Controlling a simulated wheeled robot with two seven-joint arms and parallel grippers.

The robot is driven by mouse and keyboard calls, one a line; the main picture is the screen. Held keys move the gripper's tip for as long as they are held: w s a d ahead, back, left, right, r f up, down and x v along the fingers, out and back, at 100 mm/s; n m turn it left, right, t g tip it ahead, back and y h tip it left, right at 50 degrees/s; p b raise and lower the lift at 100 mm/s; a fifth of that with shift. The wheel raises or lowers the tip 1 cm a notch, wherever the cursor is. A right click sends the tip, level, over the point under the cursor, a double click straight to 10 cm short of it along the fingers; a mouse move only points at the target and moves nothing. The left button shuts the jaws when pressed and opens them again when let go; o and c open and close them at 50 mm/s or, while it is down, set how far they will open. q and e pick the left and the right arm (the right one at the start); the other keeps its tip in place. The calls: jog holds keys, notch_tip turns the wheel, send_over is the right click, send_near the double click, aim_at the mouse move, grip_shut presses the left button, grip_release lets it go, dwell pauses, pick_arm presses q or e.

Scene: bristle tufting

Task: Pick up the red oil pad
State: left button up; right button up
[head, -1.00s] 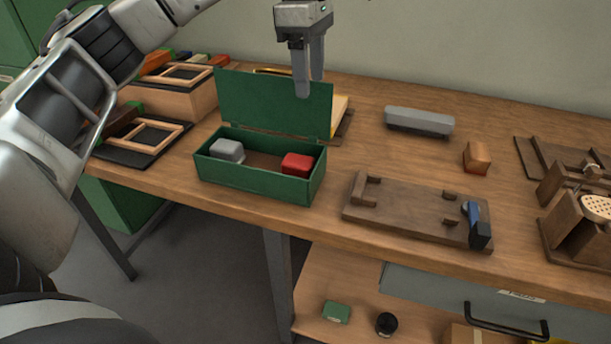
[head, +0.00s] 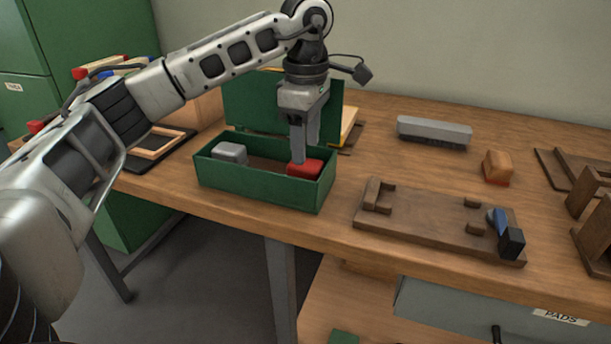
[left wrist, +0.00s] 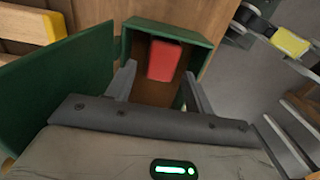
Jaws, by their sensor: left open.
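The red oil pad (head: 306,168) sits in the right end of an open green box (head: 262,190) on the bench. It also shows in the left wrist view (left wrist: 164,61), ahead of my fingers and near the box's end wall. My left gripper (head: 304,158) points down over the box, open, with its fingertips close behind the red pad in the head view. In the left wrist view the two fingers (left wrist: 158,82) are spread, with the pad between their lines and nothing held. Whether the fingers touch the pad I cannot tell. My right gripper is not in view.
A grey pad (head: 229,153) lies in the box's left end. The box's raised lid (head: 245,105) stands behind. A wooden fixture with a blue clamp (head: 440,220) is at the right. A grey bar (head: 434,131) and an orange-brown block (head: 497,167) lie beyond.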

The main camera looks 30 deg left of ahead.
aim_at(305, 166)
pick_arm(q)
notch_tip(305, 166, down, 5)
jog(key=shift+s+r+b, duration=0.15)
jog(key=shift+b, duration=0.35)
jog(key=shift+f, duration=0.3)
jog(key=c, duration=0.8)
jog(key=shift+o, duration=0.2)
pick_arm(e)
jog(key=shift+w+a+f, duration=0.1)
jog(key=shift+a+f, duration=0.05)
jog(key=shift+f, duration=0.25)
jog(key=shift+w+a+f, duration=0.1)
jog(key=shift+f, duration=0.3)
pick_arm(q)
jog(key=shift+r, duration=0.1)
